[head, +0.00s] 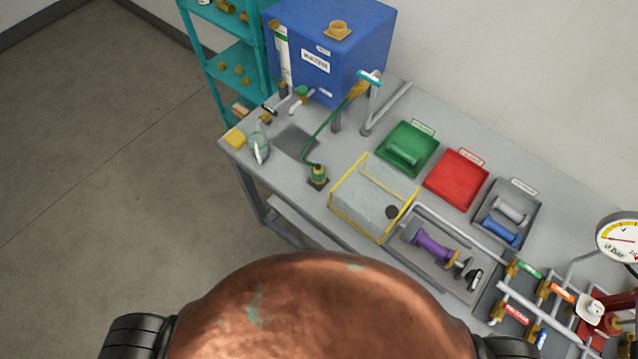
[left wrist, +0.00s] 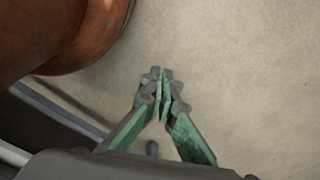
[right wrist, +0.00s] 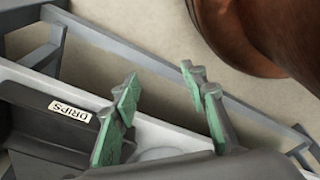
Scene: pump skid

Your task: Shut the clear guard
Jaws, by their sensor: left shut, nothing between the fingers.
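The clear guard (head: 370,207) is a see-through box shape with yellow edges and a dark round spot on its right part. It stands on the grey bench beside the tray with the purple pump part (head: 430,243). I cannot tell from this angle how its panel is set. Neither gripper shows in the head view. In the left wrist view my left gripper (left wrist: 162,82) is shut and empty, over bare floor. In the right wrist view my right gripper (right wrist: 163,82) is open and empty, near the bench edge and a dark tray labelled DRIPS (right wrist: 48,128).
Green (head: 408,148), red (head: 456,179) and grey (head: 520,205) trays line the bench's back. A blue water tank (head: 340,50) stands at the far end, with a green hose (head: 325,130). Valves (head: 535,290) and a gauge (head: 618,238) stand at right. The left floor is clear.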

